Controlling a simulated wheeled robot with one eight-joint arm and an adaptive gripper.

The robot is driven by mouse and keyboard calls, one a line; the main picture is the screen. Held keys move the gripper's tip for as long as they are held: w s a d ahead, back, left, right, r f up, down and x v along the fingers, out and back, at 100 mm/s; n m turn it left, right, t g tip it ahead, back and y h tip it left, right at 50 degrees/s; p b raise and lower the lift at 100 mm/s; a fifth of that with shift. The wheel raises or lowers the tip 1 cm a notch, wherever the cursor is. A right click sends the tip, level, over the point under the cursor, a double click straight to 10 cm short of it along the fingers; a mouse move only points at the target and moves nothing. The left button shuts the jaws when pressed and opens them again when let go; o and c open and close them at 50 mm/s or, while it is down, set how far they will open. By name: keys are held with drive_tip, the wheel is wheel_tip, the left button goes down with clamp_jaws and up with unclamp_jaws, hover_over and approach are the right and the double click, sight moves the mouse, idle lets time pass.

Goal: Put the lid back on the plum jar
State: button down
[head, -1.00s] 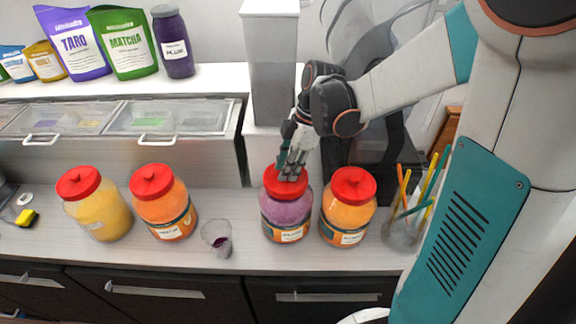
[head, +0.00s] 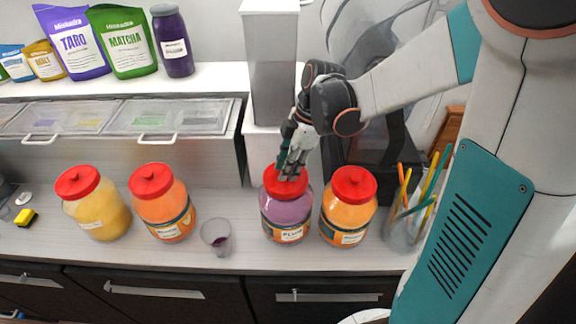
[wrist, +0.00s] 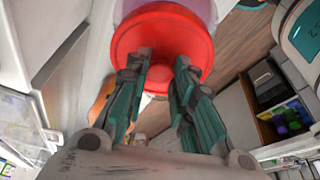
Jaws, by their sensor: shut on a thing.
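The plum jar (head: 286,216), filled with purple and labelled PLUM, stands upright on the counter, right of centre. Its red lid (head: 271,183) is at the jar mouth, level and lined up with it. No gap shows between them in the head view. My gripper (head: 291,175) points down from above and is shut on the lid, apparently at its knob, which the fingers hide. In the wrist view the red lid (wrist: 163,25) fills the top middle, with my two fingers (wrist: 162,62) against it.
An orange jar (head: 348,210) with a red lid stands close on the right. A small cup (head: 217,238) with purple residue is to the left, then another orange jar (head: 163,208) and a yellow jar (head: 96,209). A glass of coloured straws (head: 404,230) stands far right.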

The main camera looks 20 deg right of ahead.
drive_tip(key=c, duration=0.8)
unclamp_jaws()
drive_tip(key=shift+r, duration=0.1)
drive_tip(key=shift+r+p, duration=2.35)
drive_tip(key=shift+r, duration=1.1)
clamp_jaws()
